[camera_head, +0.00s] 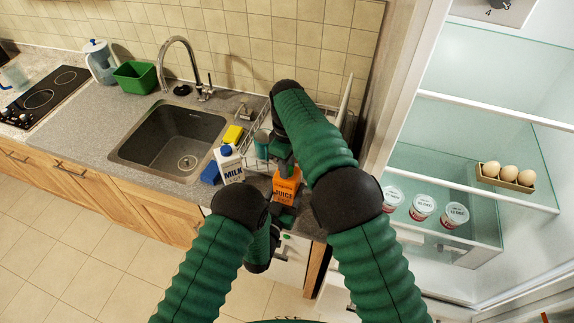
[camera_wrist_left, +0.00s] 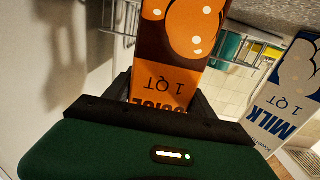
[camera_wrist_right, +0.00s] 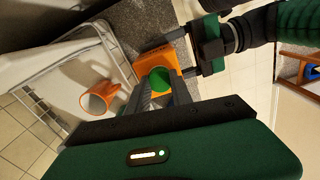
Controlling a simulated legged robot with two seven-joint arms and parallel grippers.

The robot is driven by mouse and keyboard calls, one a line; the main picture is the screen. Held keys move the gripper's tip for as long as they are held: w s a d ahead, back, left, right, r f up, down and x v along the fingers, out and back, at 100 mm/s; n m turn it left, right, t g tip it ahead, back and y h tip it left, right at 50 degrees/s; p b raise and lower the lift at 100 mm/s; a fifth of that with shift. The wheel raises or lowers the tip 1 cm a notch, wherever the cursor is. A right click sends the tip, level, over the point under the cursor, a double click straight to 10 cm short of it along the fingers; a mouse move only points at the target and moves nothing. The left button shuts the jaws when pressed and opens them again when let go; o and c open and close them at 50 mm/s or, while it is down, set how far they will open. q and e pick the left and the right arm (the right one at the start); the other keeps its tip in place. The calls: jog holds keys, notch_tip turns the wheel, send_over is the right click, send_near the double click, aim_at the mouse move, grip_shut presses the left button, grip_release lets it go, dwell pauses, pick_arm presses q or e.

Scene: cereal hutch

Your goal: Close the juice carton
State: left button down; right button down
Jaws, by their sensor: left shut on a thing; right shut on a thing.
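The orange juice carton (camera_head: 286,186) stands upright on the counter by the dish rack. It shows upside down in the left wrist view (camera_wrist_left: 178,45). My left gripper (camera_head: 284,212) is shut on the carton's lower part, with one finger on each side. My right gripper (camera_head: 283,163) is above the carton, pointing down. In the right wrist view, its fingers are closed on the round green cap (camera_wrist_right: 160,79), which is over the carton's top. I cannot tell whether the cap is seated on the spout. In the head view, the right gripper hides the cap.
A milk carton (camera_head: 229,164) stands just left of the juice. A blue sponge (camera_head: 210,173) and yellow sponge (camera_head: 233,134) lie near the sink (camera_head: 165,137). A wire dish rack (camera_wrist_right: 113,52) is close behind, with an orange cup (camera_wrist_right: 96,101). The open fridge is on the right.

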jog(key=m, duration=0.6)
jog(key=shift+w+m, duration=0.1)
jog(key=shift+m, duration=0.2)
jog(key=m, duration=1.2)
jog(key=shift+a+m, duration=0.1)
jog(key=shift+m, duration=0.3)
jog(key=m, duration=0.4)
jog(key=c, duration=1.1)
grip_release()
jog(key=shift+f, duration=0.1)
jog(key=shift+c, duration=0.2)
jog(key=shift+r, duration=2.3)
